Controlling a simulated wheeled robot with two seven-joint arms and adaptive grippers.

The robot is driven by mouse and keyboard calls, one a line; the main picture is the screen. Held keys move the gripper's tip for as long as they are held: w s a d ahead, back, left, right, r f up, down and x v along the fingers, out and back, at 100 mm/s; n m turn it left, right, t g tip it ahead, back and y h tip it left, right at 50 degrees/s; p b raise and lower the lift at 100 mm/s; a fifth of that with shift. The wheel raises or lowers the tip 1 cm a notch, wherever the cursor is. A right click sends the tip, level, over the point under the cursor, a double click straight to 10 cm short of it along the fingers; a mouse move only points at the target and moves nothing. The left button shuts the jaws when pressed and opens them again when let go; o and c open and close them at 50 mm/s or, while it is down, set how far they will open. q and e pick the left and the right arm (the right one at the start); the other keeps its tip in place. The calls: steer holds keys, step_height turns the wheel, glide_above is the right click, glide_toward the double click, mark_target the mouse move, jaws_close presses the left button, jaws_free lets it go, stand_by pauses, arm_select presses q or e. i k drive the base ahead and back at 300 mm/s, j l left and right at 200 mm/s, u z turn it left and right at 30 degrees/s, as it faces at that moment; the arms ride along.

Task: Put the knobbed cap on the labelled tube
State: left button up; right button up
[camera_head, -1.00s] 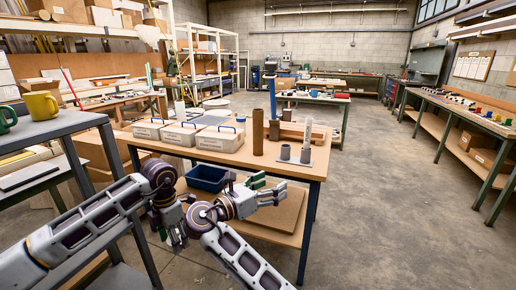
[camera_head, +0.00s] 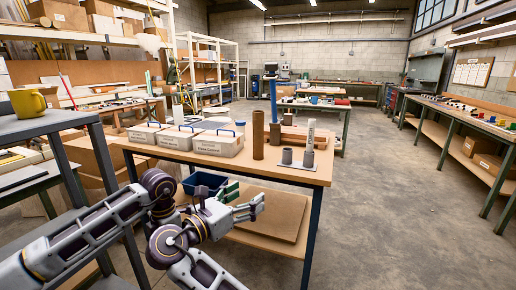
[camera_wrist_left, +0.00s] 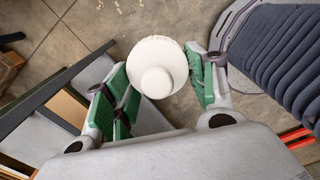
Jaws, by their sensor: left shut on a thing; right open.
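The knobbed cap is a white round disc with a raised knob (camera_wrist_left: 156,82). My left gripper (camera_wrist_left: 160,88) is shut on it, with green pads at either side, and the knob faces the wrist camera. In the head view the left gripper and the cap are hidden behind my right arm. The labelled tube (camera_head: 310,134) is a pale upright tube with dark marks, standing in a grey holder on a plate on the table. My right gripper (camera_head: 248,205) is open and empty, in front of the table's near edge, left of and nearer than the tube.
The wooden table (camera_head: 262,173) also holds three lidded boxes (camera_head: 217,142), a brown cylinder (camera_head: 258,135) and a short grey cylinder (camera_head: 287,155). A blue bin (camera_head: 205,183) is below its top. Floor at right is clear.

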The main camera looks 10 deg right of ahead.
mark_target(258, 116)
steer(key=i+l, duration=0.15)
steer(key=i, duration=0.55)
steer(key=i+l, duration=0.15)
steer(key=i, duration=0.5)
